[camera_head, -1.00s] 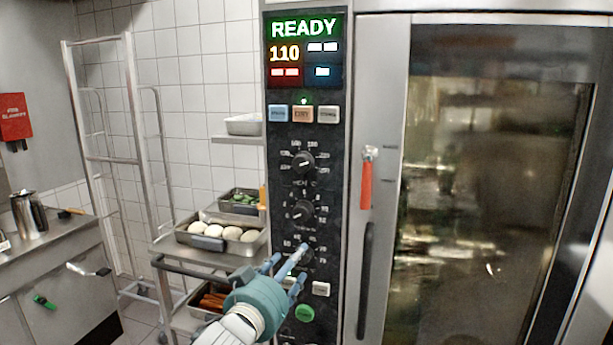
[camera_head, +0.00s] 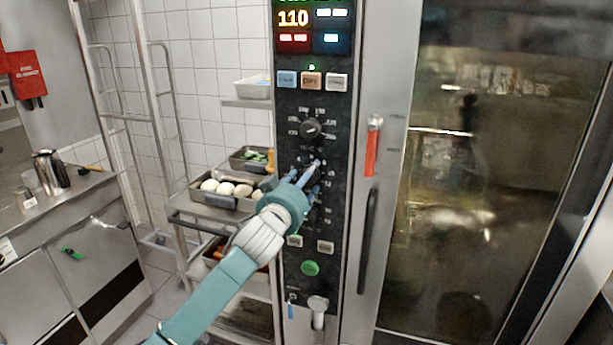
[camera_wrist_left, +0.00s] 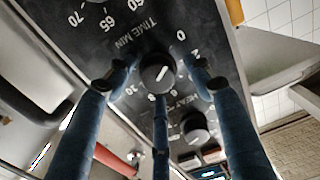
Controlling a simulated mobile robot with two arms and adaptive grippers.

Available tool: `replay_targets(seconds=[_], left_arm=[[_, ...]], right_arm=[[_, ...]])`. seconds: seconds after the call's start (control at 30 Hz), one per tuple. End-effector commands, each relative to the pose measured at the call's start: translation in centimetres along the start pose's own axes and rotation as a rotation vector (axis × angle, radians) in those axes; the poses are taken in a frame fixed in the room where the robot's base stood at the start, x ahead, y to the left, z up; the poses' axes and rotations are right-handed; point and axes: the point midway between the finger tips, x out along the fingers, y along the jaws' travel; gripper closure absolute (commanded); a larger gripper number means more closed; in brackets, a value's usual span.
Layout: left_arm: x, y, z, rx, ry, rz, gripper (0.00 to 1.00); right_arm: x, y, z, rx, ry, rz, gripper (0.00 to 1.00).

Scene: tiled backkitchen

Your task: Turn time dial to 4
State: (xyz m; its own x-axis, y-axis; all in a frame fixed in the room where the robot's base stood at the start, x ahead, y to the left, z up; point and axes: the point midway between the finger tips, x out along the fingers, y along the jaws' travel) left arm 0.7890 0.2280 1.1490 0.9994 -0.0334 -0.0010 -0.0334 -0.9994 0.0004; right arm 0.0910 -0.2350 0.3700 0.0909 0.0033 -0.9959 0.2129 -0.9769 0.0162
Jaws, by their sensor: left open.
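The time dial (camera_wrist_left: 158,72) is a black round knob with a white pointer line, on the black control panel, marked "TIME MIN" beside it. In the left wrist view it sits between the fingers of my left gripper (camera_wrist_left: 160,95), which are spread around it with no clear contact. The panel appears upside down there; the pointer is slanted and I cannot read its number exactly. In the head view my left gripper (camera_head: 307,174) is in front of the middle dial and hides most of it. My right gripper is not in view.
The heat dial (camera_head: 311,128) is just above. A green button (camera_head: 310,268) is lower on the panel. The oven door's red handle (camera_head: 371,150) is to the right. A rack with a tray of eggs (camera_head: 228,188) stands left of the panel, close to my arm.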

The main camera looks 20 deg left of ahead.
Motion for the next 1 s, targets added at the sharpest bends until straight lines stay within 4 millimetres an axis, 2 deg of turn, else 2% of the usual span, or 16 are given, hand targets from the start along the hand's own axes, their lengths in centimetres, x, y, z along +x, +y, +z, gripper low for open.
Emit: replay_targets(seconds=[0.3,0.5,0.53,1.0], left_arm=[[0.27,0.07,0.01,0.0,0.0,0.001,0.47],[0.27,0.04,-0.03,0.001,0.001,0.001,0.87],[0.27,0.03,-0.06,0.001,0.002,0.001,0.91],[0.29,0.0,-0.76,0.047,0.012,0.001,0.92]], right_arm=[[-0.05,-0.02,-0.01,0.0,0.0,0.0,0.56],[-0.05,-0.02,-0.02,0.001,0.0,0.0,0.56],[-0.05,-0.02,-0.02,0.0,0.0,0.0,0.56],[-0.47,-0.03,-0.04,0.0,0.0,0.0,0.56]])
